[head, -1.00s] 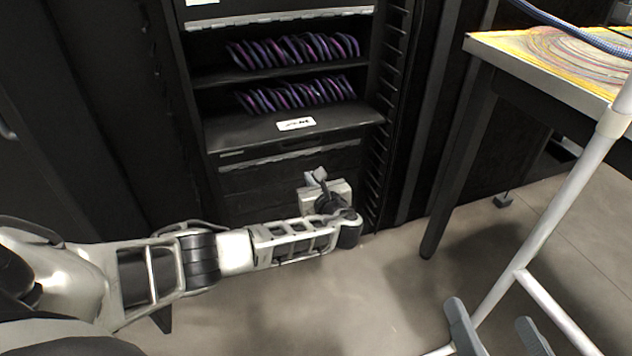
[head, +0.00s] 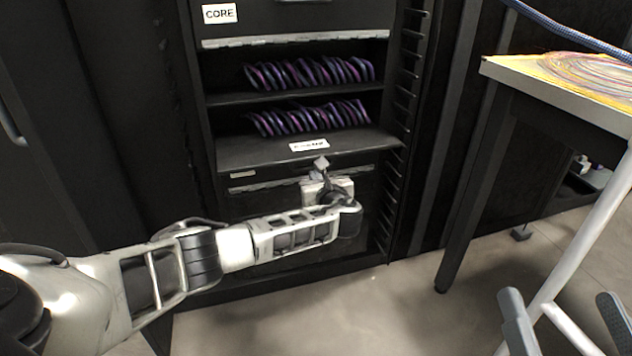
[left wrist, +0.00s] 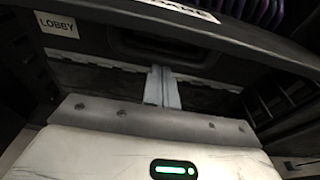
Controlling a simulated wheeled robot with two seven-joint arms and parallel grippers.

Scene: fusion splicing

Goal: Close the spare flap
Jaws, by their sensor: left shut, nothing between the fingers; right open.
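The spare flap (head: 262,150) is a black panel folded out from the rack like a shelf, below two rows of purple coils. Its white label (head: 309,145) faces up. My left gripper (head: 320,164) is shut and empty, just under the flap's front edge, pointing up. In the left wrist view its closed fingers (left wrist: 162,88) stand below the flap's edge (left wrist: 240,32), which crosses the top of the picture. I cannot tell whether they touch it. My right gripper (head: 563,312) shows two spread grey fingers at the lower right, far from the flap.
A lower closed panel with a LOBBY label (left wrist: 56,25) lies behind my left gripper. A CORE label (head: 220,13) marks the upper panel. Slotted rails (head: 405,110) line the rack's right side. A table (head: 560,85) and a white pole (head: 590,235) stand at the right.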

